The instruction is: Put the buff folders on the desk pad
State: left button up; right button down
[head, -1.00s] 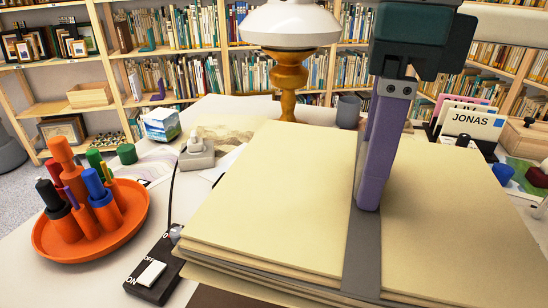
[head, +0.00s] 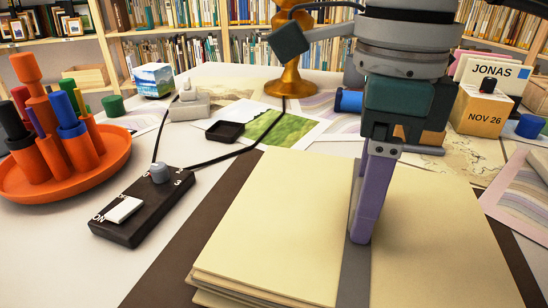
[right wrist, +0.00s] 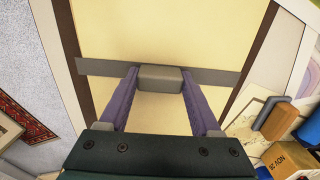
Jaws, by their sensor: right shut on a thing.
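The buff folders (head: 280,220) form a flat stack with a grey band (head: 354,275) across it; they also show in the right wrist view (right wrist: 150,30). My right gripper (head: 361,225), with purple fingers, points down over the stack's middle. In the right wrist view its fingers are shut on a grey block (right wrist: 160,78) on the band. The dark brown desk pad (head: 165,255) shows as strips at the left and right of the stack. The stack lies over the pad; I cannot tell whether it touches it. My left gripper is not in view.
A black switch box (head: 140,210) with a cord lies left of the pad. An orange pen tray (head: 110,165) stands further left. Prints (head: 275,128), a brass lamp base (head: 290,80) and a date block (head: 482,110) are behind. A print (head: 520,200) lies at right.

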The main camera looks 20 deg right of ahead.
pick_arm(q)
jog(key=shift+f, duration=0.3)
pick_arm(e)
jog(key=shift+f, duration=0.4)
jog(key=shift+f, duration=0.15)
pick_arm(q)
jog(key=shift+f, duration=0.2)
pick_arm(e)
jog(key=shift+c, duration=0.4)
grip_release()
jog(key=shift+r, duration=0.3)
pick_arm(q)
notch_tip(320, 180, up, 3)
jog(key=p, duration=0.3)
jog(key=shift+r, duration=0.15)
pick_arm(e)
notch_tip(320, 180, up, 12)
jog(key=shift+f, duration=0.15)
